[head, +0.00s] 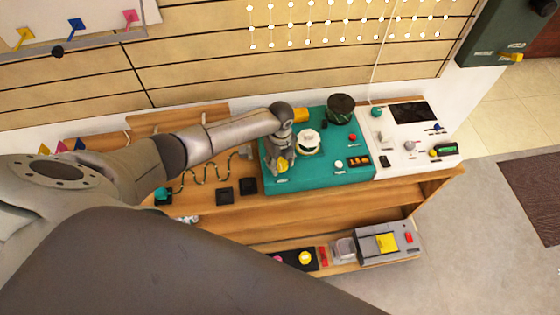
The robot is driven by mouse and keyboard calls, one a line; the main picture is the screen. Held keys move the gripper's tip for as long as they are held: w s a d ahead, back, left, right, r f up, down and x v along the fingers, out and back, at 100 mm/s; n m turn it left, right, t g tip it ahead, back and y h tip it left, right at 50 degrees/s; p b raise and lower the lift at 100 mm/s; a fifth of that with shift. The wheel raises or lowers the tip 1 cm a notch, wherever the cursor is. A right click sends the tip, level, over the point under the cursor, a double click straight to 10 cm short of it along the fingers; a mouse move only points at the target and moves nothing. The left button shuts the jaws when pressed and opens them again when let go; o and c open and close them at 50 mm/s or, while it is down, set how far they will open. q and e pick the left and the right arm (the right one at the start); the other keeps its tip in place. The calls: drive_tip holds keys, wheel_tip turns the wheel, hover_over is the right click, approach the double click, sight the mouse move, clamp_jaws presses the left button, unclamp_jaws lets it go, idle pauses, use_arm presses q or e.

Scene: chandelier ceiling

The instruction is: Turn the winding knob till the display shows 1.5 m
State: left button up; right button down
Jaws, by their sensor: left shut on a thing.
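My left gripper (281,160) points down at the left end of the teal console (318,181). It is shut on a small yellow part there, which looks like a knob; the fingers hide much of it. A white round drum (308,142) sits just right of the gripper. A small dark display with orange marks (358,160) is at the console's front right, too small to read. A white knob (338,164) is left of it, and a red button (352,137) is behind. My right gripper is not in view.
A dark round container (342,108) stands at the console's back. To the right is a white panel (390,145) with small controls and a green-lit screen (444,149). Two black blocks (247,186) lie left of the console. A lower shelf (344,268) holds boxes.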

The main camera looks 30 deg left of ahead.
sight(280, 163)
use_arm(q)
drive_tip(key=shift+m, duration=0.4)
drive_tip(key=o, duration=1)
drive_tip(key=shift+r, duration=0.1)
wheel_tip(280, 163, up, 12)
idle(0.6)
